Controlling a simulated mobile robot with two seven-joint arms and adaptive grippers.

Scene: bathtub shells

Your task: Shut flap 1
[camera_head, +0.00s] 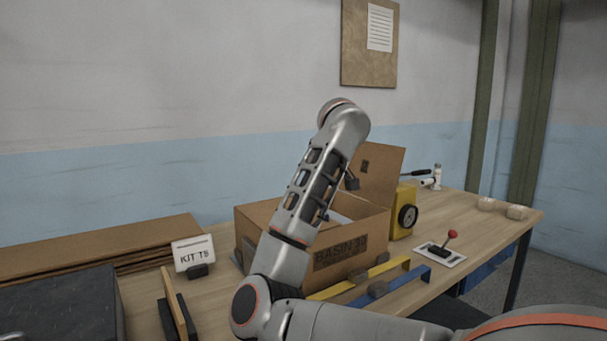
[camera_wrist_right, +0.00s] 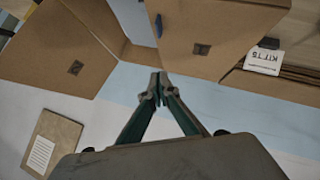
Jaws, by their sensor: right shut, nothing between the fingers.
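An open cardboard box (camera_head: 345,258) marked BASIN stands on the table. One flap (camera_head: 380,175) stands up at its back right and bears a small dark patch; it also shows in the right wrist view (camera_wrist_right: 55,45). A second raised flap (camera_wrist_right: 205,35) with a dark patch shows in the right wrist view; my arm largely hides that area in the head view. I cannot read which flap is numbered 1. My right gripper (camera_wrist_right: 158,78) is shut and empty, its tips near the lower edge of the second flap; whether they touch is unclear. My left gripper is out of view.
Yellow and blue strips (camera_head: 365,283) lie in front. A KIT sign (camera_head: 194,255) and stacked cardboard (camera_head: 110,245) are at left.

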